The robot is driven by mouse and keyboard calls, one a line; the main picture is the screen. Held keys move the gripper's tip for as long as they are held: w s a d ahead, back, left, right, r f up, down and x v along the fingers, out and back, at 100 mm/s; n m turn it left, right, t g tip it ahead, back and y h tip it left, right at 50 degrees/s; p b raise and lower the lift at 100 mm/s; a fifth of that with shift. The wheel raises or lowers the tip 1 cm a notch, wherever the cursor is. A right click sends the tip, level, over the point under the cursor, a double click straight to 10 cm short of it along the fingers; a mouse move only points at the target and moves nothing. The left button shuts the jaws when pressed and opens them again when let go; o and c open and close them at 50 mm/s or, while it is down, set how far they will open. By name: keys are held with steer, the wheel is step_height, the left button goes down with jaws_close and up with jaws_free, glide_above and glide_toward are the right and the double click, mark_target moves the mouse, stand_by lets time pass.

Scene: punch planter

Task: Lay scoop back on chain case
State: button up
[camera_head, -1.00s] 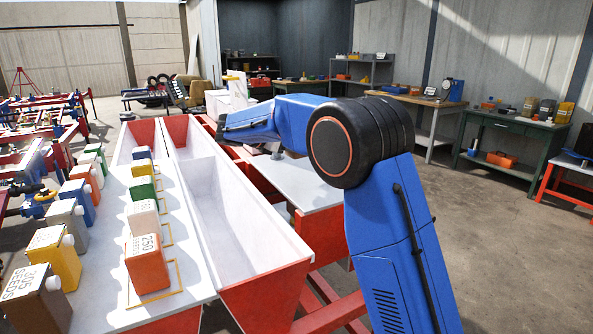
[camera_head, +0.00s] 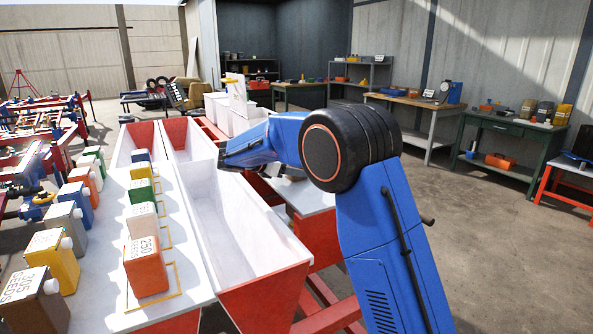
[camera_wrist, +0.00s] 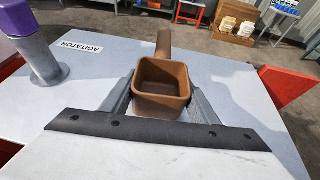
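The brown scoop (camera_wrist: 162,90) is in the middle of the wrist view, its open bowl towards me and its handle pointing away. My gripper (camera_wrist: 162,95) has a grey finger against each side of the bowl and looks shut on it. The bowl looks empty. A pale flat top with an AGITATOR label (camera_wrist: 82,47) lies below and beyond the scoop; I take it for the chain case, but no label says so. I cannot tell whether the scoop touches it. In the head view my blue arm hides the scoop and the fingers.
A grey post with a purple cap (camera_wrist: 40,50) stands left of the scoop. In the head view, long white troughs with red ends (camera_head: 265,290) run left of my arm. Several seed boxes (camera_head: 146,265) stand on the white top further left. Open floor lies to the right.

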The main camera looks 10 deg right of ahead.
steer(key=o, duration=0.4)
steer(key=shift+f, duration=0.1)
